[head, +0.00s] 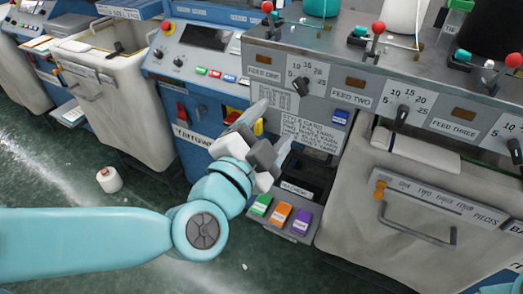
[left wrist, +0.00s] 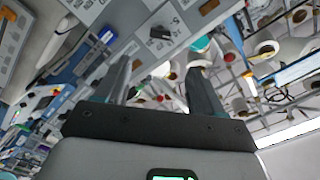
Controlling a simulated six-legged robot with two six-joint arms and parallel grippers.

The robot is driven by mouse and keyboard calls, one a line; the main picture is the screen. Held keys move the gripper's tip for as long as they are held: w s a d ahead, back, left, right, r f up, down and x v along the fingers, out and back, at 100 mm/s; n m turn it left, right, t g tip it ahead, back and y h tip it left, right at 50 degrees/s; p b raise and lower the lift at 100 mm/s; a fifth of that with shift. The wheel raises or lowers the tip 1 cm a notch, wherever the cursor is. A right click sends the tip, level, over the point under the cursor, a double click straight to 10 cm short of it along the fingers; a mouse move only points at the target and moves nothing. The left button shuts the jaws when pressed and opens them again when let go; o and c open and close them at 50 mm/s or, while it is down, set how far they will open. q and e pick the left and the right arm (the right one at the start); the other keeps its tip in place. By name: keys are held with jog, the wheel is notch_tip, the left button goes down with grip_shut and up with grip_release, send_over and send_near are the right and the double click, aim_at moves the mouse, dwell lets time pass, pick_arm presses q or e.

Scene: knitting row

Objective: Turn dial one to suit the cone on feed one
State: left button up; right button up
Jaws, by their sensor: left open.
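Dial one is a black knob (head: 302,86) on a grey panel beside the FEED ONE label (head: 264,74), with 5, 10, 15 and higher numbers around it. Its exact setting is too small to read. The cone on feed one looks teal (head: 320,7) and is cut off by the top edge of the head view. My left gripper (head: 273,124) is open and empty, below and left of dial one and apart from it. Its two fingers also show in the left wrist view (left wrist: 160,68), with a black knob (left wrist: 160,32) beyond them; I cannot tell which dial that is.
A printed card (head: 311,134) is below dial one. Dial two (head: 402,117) is to the right, then FEED THREE's dial. Red-knobbed levers (head: 377,29) stand along the top. Green, orange and purple buttons (head: 281,215) are below.

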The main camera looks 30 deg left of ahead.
pick_arm(q)
jog(key=shift+s+b, duration=0.55)
jog(key=shift+s, duration=1)
pick_arm(e)
jog(key=shift+f, duration=1.15)
